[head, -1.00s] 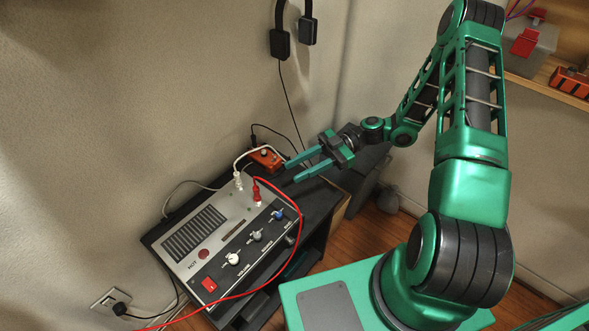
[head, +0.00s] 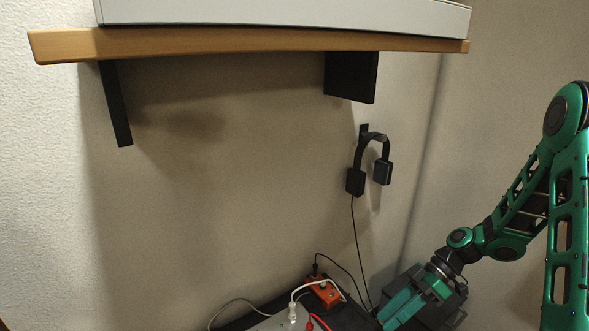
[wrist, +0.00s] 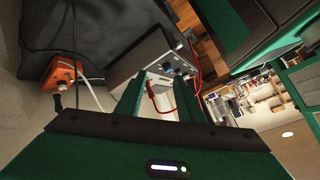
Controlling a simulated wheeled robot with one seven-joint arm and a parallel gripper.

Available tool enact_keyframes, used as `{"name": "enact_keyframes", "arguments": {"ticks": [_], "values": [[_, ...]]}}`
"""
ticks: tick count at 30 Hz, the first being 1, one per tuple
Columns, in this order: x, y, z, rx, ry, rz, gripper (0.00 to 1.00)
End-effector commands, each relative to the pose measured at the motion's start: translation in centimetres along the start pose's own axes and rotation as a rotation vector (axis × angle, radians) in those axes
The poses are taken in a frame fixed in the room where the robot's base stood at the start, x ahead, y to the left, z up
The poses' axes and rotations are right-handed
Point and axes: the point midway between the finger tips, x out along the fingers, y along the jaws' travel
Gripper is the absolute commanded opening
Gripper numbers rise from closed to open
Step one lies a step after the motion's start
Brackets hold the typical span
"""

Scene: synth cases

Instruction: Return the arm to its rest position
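My arm (head: 568,200) reaches in from the right in the head view, bent at its elbow and slanting down to the left. My gripper (head: 392,312) is low in that view, to the right of a small orange box, in front of the wall. In the wrist view my gripper (wrist: 157,88) has its two green fingers apart, with nothing held between them. A grey device with knobs (wrist: 150,60) shows beyond the fingertips. In the head view only the top edge of this device (head: 280,322) shows.
The orange box (head: 323,293) with its cables lies behind the device; it also shows in the wrist view (wrist: 62,73). Headphones (head: 383,172) hang on the wall, their cord running down near my gripper. A wooden shelf (head: 250,42) bearing a pale case (head: 280,16) juts out above.

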Motion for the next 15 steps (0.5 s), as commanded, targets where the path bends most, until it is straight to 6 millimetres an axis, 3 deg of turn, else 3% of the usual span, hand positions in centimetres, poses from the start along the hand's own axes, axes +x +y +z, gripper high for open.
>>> {"name": "enact_keyframes", "arguments": {"ticks": [15], "values": [[-9.7,-7.3,2.9,0.649,-0.313,0.348,0.35]]}}
